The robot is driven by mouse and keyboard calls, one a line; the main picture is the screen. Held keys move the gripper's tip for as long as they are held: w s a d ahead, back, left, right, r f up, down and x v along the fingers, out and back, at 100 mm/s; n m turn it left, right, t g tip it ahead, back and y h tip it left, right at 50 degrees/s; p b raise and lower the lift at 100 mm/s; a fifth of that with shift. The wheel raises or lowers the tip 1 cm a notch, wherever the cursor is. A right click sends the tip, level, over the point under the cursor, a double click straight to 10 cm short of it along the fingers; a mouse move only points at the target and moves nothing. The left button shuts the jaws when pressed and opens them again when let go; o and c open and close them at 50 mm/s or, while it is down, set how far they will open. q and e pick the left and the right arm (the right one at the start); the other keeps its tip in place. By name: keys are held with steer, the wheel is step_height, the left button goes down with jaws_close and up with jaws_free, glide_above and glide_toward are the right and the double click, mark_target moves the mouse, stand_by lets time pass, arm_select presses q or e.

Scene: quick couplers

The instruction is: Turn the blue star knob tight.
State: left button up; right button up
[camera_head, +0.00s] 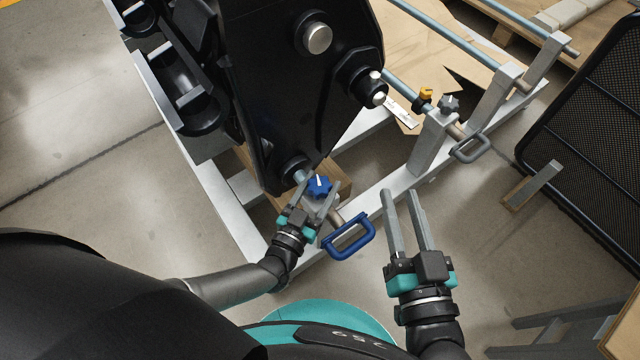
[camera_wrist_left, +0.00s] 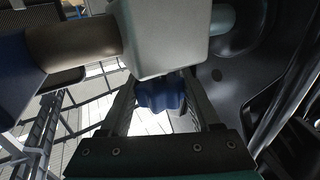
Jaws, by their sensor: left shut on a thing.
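The blue star knob (camera_head: 319,186) sits on top of a grey block at the near end of the light metal frame. It also shows in the left wrist view (camera_wrist_left: 160,94), under the grey block (camera_wrist_left: 165,35). My left gripper (camera_head: 318,192) is shut on the knob, with one finger on each side. The left wrist view shows both fingers (camera_wrist_left: 160,105) flanking the knob's lobes. My right gripper (camera_head: 399,193) is open and empty, above the floor to the right of the blue handle.
A blue loop handle (camera_head: 348,238) on a rod stands just right of my left gripper. The black machine part (camera_head: 300,90) rises behind the knob. A grey star knob (camera_head: 448,104) and a grey handle (camera_head: 470,147) are farther along the frame (camera_head: 385,192). A black mesh panel (camera_head: 590,130) stands at right.

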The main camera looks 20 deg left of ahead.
arm_select(q)
steer(key=m+g+h, duration=0.1)
steer(key=h, duration=0.1)
steer(key=m+h, duration=0.2)
steer(key=h, duration=0.1)
steer(key=shift+g, duration=0.4)
steer(key=shift+m+g+h, duration=1.7)
steer(key=shift+m+h, duration=0.4)
steer(key=shift+h, duration=0.3)
steer(key=shift+d+g, duration=0.1)
steer(key=shift+g, duration=0.2)
steer(key=o, duration=1.4)
steer(key=shift+s, duration=0.1)
steer(key=v, duration=0.7)
steer(key=p+v, duration=0.1)
steer(key=v, duration=0.7)
steer(key=shift+f, duration=0.2)
arm_select(e)
steer(key=shift+w+d+f+n+g+h, duration=0.35)
steer(key=shift+w+f+g, duration=0.2)
steer(key=shift+g, duration=0.35)
